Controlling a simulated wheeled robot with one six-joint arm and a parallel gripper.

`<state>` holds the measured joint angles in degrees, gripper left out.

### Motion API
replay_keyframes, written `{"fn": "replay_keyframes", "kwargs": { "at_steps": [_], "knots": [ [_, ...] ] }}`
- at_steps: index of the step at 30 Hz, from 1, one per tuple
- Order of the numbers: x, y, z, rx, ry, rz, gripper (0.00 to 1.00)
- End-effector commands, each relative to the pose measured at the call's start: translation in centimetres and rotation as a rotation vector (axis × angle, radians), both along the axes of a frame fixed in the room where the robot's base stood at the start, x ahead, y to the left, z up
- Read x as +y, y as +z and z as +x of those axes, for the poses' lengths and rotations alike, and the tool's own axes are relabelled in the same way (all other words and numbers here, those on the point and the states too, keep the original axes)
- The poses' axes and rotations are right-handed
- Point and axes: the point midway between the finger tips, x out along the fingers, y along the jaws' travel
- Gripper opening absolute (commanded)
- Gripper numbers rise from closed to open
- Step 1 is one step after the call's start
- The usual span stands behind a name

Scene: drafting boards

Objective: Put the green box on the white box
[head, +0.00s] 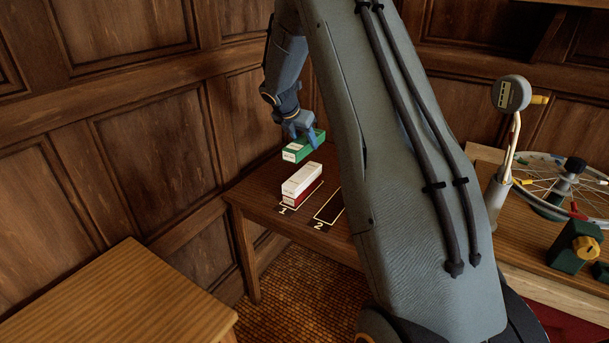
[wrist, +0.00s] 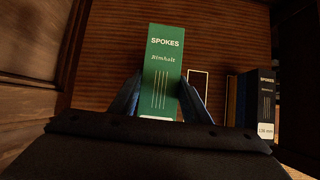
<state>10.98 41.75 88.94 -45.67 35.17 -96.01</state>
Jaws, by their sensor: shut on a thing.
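The green box (head: 304,147) has a white end label in the head view. In the wrist view, the green box (wrist: 163,65) shows the word SPOKES. My gripper (head: 303,133) is shut on it, with one finger on each long side in the wrist view (wrist: 160,98). The white box (head: 301,178) lies on a red box (head: 305,194) in the outlined space marked 1. The green box is behind the white box and apart from it. I cannot tell its exact height above the table. The white box does not show in the wrist view.
An outlined space marked 2 (head: 328,208) lies right of the stack. A dark box (wrist: 259,103) stands at the right in the wrist view. My arm hides much of the table. A spoked wheel (head: 560,185) and a dial gauge (head: 511,93) stand on the right bench.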

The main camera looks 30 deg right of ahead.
Motion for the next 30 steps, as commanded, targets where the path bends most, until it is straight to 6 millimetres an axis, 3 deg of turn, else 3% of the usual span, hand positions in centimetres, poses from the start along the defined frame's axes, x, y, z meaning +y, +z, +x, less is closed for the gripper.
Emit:
{"fn": "replay_keyframes", "kwargs": {
  "at_steps": [2,10,17,24,30],
  "knots": [
    [0.5,-0.3,0.4,0.002,0.003,0.005,0.13],
    [0.6,-4.8,0.4,0.005,0.003,0.007,0.13],
    [0.5,-6.5,0.4,0.004,0.002,0.006,0.13],
    [0.5,-9.4,0.4,0.003,0.002,0.007,0.13],
    [0.5,-9.6,0.5,0.000,0.002,0.006,0.13]
  ]
}}
